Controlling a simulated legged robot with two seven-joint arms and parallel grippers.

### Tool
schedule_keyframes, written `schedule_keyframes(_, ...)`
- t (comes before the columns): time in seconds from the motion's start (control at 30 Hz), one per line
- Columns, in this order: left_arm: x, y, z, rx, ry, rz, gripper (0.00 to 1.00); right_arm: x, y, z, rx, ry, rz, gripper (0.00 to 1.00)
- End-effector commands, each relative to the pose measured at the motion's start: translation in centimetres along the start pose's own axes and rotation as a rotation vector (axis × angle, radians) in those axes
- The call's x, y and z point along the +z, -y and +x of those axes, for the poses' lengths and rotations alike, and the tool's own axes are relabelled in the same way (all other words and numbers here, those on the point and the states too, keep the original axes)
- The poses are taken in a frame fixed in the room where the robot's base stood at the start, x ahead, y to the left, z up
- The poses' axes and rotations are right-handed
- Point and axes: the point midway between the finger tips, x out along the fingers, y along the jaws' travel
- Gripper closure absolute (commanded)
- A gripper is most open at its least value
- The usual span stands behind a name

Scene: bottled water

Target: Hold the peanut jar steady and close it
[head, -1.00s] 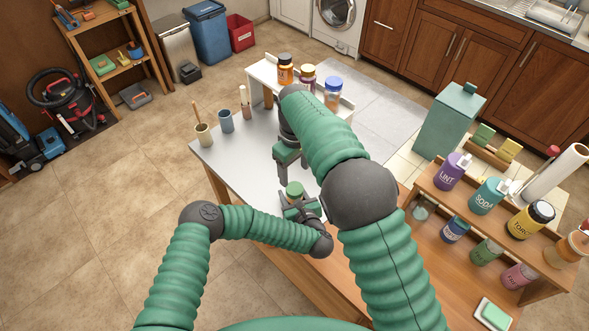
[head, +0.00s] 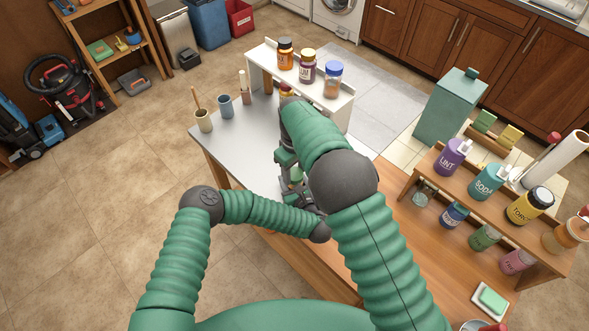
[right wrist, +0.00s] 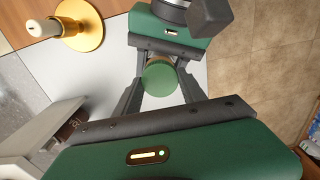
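The peanut jar (right wrist: 160,63) shows in the right wrist view as a bit of brown body under a round green lid (right wrist: 159,80). In the head view it is mostly hidden by my grippers. My left gripper (right wrist: 161,65) reaches in from the top of the right wrist view, with its fingers on both sides of the jar body, apparently shut on it. My right gripper (right wrist: 158,88) is above the jar, its fingers on either side of the lid with small gaps showing, so it looks open. In the head view my right gripper (head: 291,178) is low, close to my left gripper (head: 302,197).
A white riser (head: 310,82) with several jars stands at the table's back. A wooden shelf (head: 500,200) with bottles is at right, near a green canister (head: 450,105). The grey tabletop (head: 240,145) is clear left of the grippers.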

Motion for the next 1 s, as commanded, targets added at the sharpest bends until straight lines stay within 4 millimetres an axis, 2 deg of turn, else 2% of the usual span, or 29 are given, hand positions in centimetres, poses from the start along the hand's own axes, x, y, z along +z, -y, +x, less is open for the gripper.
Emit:
schedule_keyframes(0.07,0.03,-0.01,0.0,0.001,0.001,-0.001,1.0,-0.01,-0.05,-0.02,0.001,0.0,0.0,0.65)
schedule_keyframes(0.33,0.03,-0.02,0.0,0.001,0.001,-0.001,1.0,0.0,-0.09,-0.04,0.002,-0.001,0.0,1.0)
schedule_keyframes(0.43,0.03,-0.02,0.0,0.001,0.001,-0.001,1.0,-0.01,-0.1,-0.04,0.002,-0.001,0.024,1.0)
schedule_keyframes(0.63,0.02,-0.03,0.0,0.001,0.001,-0.001,1.0,-0.02,-0.09,-0.03,0.003,-0.001,0.274,1.0)
schedule_keyframes(0.9,0.01,-0.03,-0.01,0.001,0.0,0.0,1.0,-0.03,-0.11,-0.04,0.003,-0.002,0.297,1.0)
schedule_keyframes(0.93,0.01,-0.03,-0.01,0.001,0.0,0.0,1.0,-0.03,-0.11,-0.04,0.003,-0.002,0.297,0.49)
schedule_keyframes(1.0,0.01,-0.02,-0.01,0.001,0.0,0.0,1.0,-0.03,-0.11,-0.04,0.002,-0.002,0.297,0.4)
